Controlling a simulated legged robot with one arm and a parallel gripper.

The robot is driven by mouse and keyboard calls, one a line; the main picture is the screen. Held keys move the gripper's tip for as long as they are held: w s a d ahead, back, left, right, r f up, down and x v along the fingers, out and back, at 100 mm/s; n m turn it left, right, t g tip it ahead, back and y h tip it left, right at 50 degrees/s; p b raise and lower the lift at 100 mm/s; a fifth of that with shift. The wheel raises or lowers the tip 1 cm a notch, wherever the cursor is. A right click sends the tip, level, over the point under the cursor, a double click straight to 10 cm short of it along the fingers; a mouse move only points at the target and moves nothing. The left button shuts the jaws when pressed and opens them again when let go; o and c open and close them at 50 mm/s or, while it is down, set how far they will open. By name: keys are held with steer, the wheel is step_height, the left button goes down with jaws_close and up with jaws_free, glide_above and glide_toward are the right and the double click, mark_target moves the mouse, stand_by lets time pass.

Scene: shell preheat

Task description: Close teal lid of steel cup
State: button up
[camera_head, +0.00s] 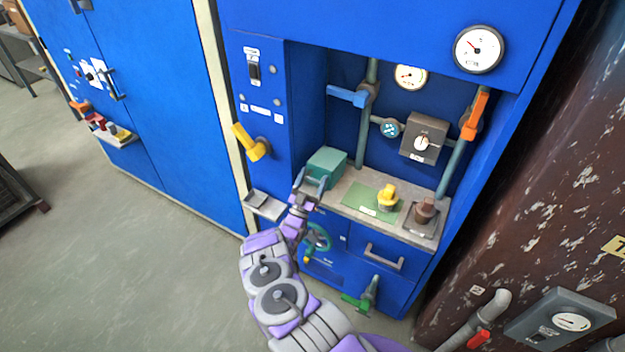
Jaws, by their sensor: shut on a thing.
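The teal lid (327,163) shows as a boxy teal shape at the left end of the shelf in the blue cabinet's recess. My gripper (312,183) is at its front left side, shut on the near edge of the lid. The exact contact is small and partly hidden by the fingers. The steel cup cannot be made out clearly; the lid and my gripper cover that spot. I cannot tell how far the lid is tilted.
A yellow handle (251,143) juts out at left, above a small metal tray (264,205). A green handwheel (318,238) is below.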

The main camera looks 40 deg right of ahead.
steer(key=o, duration=1.4)
steer(key=shift+w, duration=0.1)
steer(key=v, duration=0.5)
steer(key=shift+a, duration=0.35)
steer(key=shift+s+a, duration=0.75)
steer(key=shift+a, duration=1)
steer(key=shift+s+a, duration=0.75)
steer(key=shift+a, duration=1.05)
steer(key=shift+s+a, duration=0.8)
steer(key=shift+a, duration=0.95)
